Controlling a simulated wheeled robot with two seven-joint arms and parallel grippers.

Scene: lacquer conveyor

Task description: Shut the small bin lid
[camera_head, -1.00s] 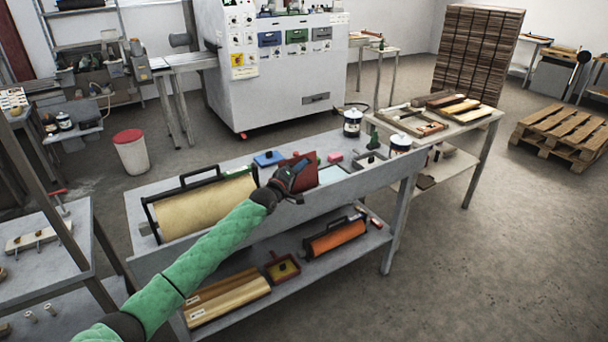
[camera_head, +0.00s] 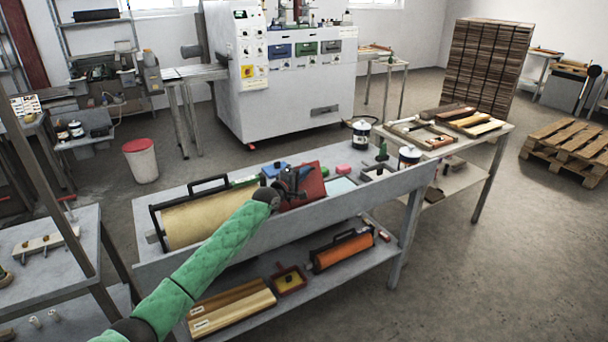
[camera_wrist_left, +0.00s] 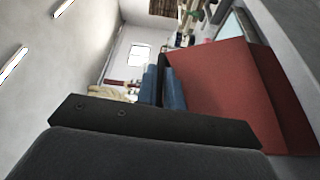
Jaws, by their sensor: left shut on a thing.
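The small bin's lid is a flat red panel (camera_head: 314,181) standing tilted on the workbench. A pale blue-white patch (camera_head: 341,187) beside it to the right looks like the bin's opening, but I cannot tell for sure. My left gripper (camera_head: 291,181) is at the panel's left side, shut on it. In the left wrist view, the red panel (camera_wrist_left: 225,92) lies against the dark gripper parts (camera_wrist_left: 150,128). The contact edge is partly hidden. My right gripper is not in view.
A roller with a black frame (camera_head: 208,215) lies left on the bench (camera_head: 290,228). A blue item (camera_head: 275,170) sits behind the gripper. Two cans (camera_head: 361,133) and small pieces stand to the right. A white bin with a red top (camera_head: 141,160) stands on the floor.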

